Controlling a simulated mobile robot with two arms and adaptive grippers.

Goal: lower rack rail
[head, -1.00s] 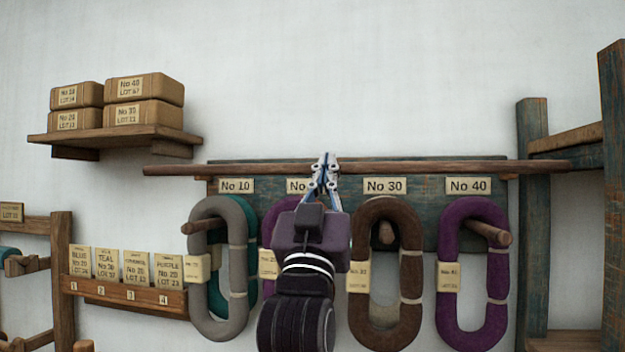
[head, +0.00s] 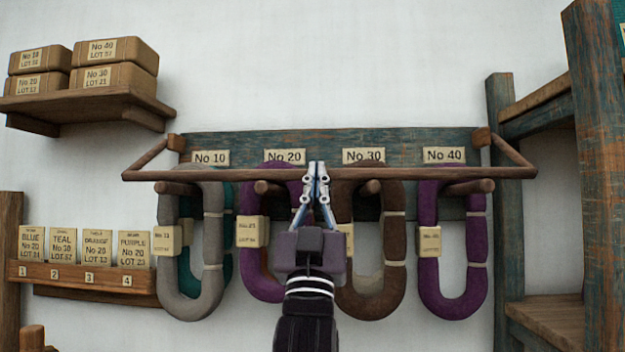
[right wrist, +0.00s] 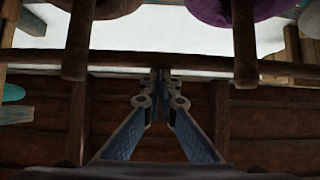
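The rack rail (head: 430,173) is a thin brown wooden bar on two side arms hinged at the ends of the blue-green rack board (head: 330,142). It stands out in front of the board, just below the number labels. My right gripper (head: 318,168) has its fingers closed together at the rail's middle, seemingly gripping it. In the right wrist view the fingertips (right wrist: 160,76) meet at the rail (right wrist: 200,60); the exact contact is hard to see. My left gripper is not in view.
Grey, purple and brown yarn hanks (head: 452,250) hang on pegs below and behind the rail. A shelf with boxes (head: 90,105) is at upper left, a card ledge (head: 85,275) at lower left, a wooden frame (head: 500,200) at right.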

